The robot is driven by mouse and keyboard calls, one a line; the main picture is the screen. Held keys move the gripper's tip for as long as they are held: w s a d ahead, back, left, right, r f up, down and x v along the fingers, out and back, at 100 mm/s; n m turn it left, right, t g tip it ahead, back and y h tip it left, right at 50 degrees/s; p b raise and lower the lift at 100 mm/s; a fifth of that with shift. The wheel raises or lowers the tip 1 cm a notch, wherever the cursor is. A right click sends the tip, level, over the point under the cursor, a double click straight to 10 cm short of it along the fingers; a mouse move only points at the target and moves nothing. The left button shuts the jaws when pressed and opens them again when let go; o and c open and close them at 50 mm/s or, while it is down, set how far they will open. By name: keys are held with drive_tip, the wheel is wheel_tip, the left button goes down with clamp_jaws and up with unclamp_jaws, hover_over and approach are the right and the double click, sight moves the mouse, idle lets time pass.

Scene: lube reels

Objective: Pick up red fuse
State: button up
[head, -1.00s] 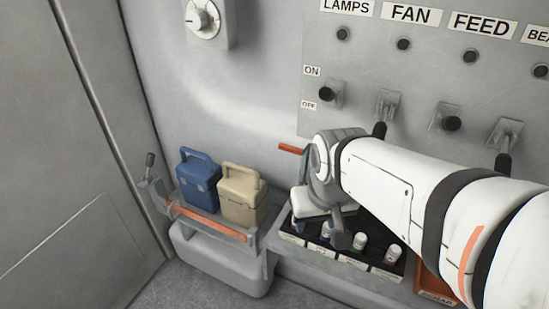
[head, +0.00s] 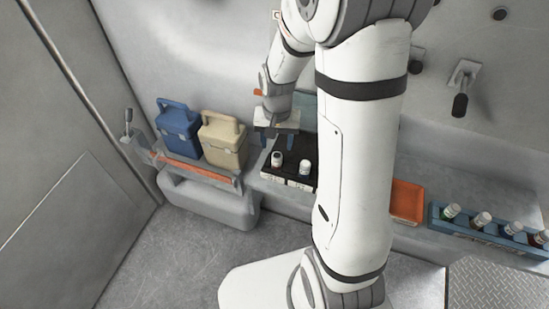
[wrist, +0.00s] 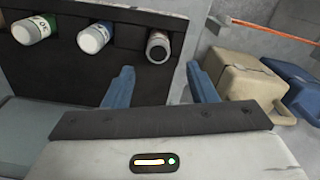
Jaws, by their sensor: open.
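No fuse is clearly readable as the red one. In the wrist view a white capped cylinder with a dark, faintly reddish end (wrist: 159,46) sits in the black tray (wrist: 62,68), ahead of the gap between my fingers. Beside it in the tray are a blue-marked cylinder (wrist: 95,38) and a green-marked one (wrist: 32,31). In the head view a reddish-dark cylinder (head: 539,239) stands at the right end of a blue rack (head: 470,234). My gripper (wrist: 162,86) is open and empty; in the head view it (head: 274,138) is over the tray's left end, partly hidden.
A blue case (head: 178,130) and a beige case (head: 222,142) stand on a shelf left of the tray. An orange-red bin (head: 407,201) lies between tray and rack. My arm hides part of the tray. Wall switches are above the bench.

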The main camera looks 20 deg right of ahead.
sight(277, 154)
drive_tip(key=f, duration=0.4)
drive_tip(key=f+p, duration=0.1)
drive_tip(key=f, duration=0.1)
drive_tip(key=shift+s, duration=0.3)
drive_tip(key=c, duration=1.1)
